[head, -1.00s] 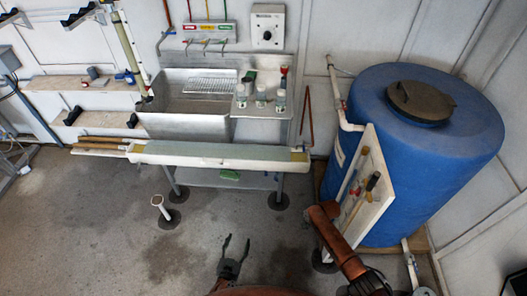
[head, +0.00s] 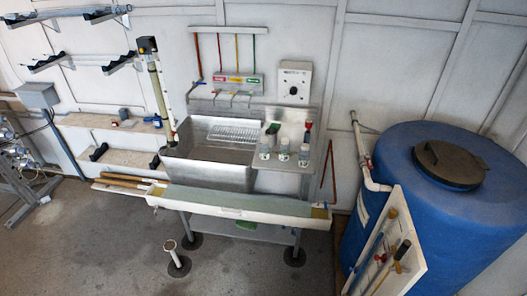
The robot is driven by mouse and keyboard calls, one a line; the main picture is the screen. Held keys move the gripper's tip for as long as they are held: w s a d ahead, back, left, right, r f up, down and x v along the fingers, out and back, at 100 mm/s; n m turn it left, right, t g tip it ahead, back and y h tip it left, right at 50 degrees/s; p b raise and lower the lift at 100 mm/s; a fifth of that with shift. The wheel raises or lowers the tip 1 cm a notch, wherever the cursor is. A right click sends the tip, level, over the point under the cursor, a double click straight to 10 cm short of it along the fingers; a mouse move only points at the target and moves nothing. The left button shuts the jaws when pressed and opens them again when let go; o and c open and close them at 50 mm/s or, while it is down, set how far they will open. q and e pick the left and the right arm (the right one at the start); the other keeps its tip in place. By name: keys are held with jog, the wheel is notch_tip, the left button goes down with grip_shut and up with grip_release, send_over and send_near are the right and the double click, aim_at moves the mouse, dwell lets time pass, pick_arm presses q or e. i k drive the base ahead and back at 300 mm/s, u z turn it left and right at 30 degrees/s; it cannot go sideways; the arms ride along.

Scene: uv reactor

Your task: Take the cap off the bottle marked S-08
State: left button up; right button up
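Several small clear bottles with pale caps stand on the steel drainboard (head: 275,182) right of the sink: a left bottle (head: 264,149), a middle bottle (head: 284,151) and a right bottle (head: 304,156). Their markings are too small to read, so I cannot tell which is S-08. Behind them a red-topped item (head: 308,127) and a dark green item (head: 273,129) show partly. Neither of my grippers is in view.
A steel sink (head: 205,172) with a wire rack (head: 232,133) is left of the bottles. A long white trough (head: 235,202) runs along the front. A blue tank (head: 430,220) with a valve panel (head: 390,255) stands right. A white floor pipe (head: 172,252) stands in front.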

aim_at(304, 156)
jog(key=u, duration=0.45)
jog(key=i, duration=1.45)
jog(key=z, duration=0.5)
